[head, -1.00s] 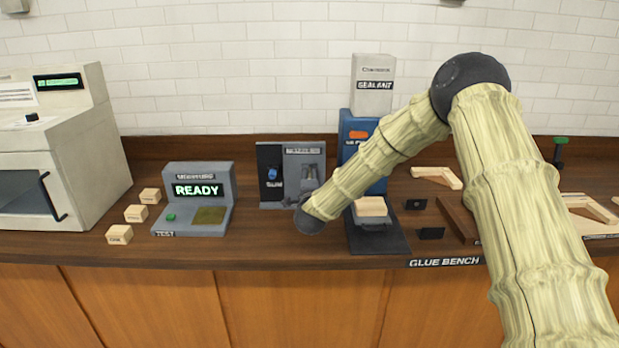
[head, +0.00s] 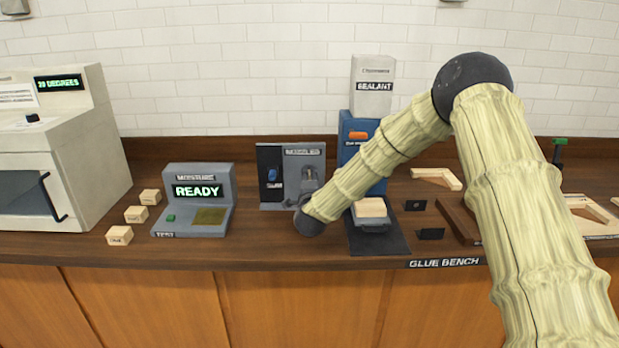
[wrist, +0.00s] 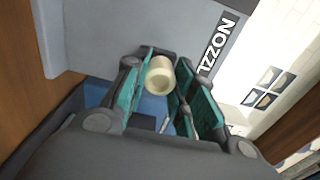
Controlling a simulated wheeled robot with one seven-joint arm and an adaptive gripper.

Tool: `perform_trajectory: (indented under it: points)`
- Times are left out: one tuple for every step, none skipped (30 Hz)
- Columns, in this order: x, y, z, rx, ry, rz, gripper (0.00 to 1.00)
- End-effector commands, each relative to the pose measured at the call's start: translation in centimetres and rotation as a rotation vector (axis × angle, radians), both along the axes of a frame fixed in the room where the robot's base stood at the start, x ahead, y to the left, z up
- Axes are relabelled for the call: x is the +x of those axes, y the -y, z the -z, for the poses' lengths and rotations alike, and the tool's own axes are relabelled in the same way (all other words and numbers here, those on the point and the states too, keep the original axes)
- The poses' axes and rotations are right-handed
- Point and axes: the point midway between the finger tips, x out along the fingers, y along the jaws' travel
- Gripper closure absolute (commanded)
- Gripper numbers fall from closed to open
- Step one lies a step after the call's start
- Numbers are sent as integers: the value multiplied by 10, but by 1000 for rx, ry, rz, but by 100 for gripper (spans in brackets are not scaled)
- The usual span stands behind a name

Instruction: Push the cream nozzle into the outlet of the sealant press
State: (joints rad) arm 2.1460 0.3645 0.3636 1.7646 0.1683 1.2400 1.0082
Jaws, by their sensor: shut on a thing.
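The cream nozzle (wrist: 159,75) is a short hollow cylinder in the wrist view. My gripper (wrist: 160,88) is shut on it, with a teal pad on each side. In the head view, the gripper is mostly hidden by my arm in front of the grey nozzle rack (head: 305,160). The sealant press (head: 350,130) is a blue column with a pale sealant box (head: 372,85) on top. It stands right of the rack, behind my forearm, which hides its lower front. The outlet cannot be made out.
A dark press base carries a wooden block (head: 370,208). Small black pieces (head: 430,233) and wooden frame parts (head: 436,178) lie to the right. The moisture tester (head: 195,205) and several wooden blocks (head: 136,214) stand left. Bench between tester and rack is clear.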

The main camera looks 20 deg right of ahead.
Motion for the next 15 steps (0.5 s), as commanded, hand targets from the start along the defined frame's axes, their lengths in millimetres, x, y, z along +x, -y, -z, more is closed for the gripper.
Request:
perform_trajectory:
  points:
    - [-1, 0, 0, 0, 0, 0, 100]
    - [-1, 0, 0, 0, 0, 0, 100]
    - [-1, -1, 0, 0, 0, 0, 100]
    - [-2, 0, 0, 0, 0, 0, 100]
    - [-2, -1, 0, 0, 0, 0, 100]
    - [-3, -1, 0, 0, 0, 0, 100]
    - [-3, -1, 0, 0, 0, 0, 100]
    - [-3, -1, 0, 0, -1, 0, 100]
    - [-4, -1, 0, 0, -1, 0, 100]
    - [-4, -1, 0, 0, -1, 0, 100]
    - [-4, -1, 0, 0, -1, 0, 100]
    - [-5, -1, 0, 0, -1, 0, 100]
    - [-5, -2, 0, 0, -1, 0, 100]
    - [-5, -2, 0, 0, -1, 0, 100]
    - [-6, -2, 0, 0, -1, 0, 100]
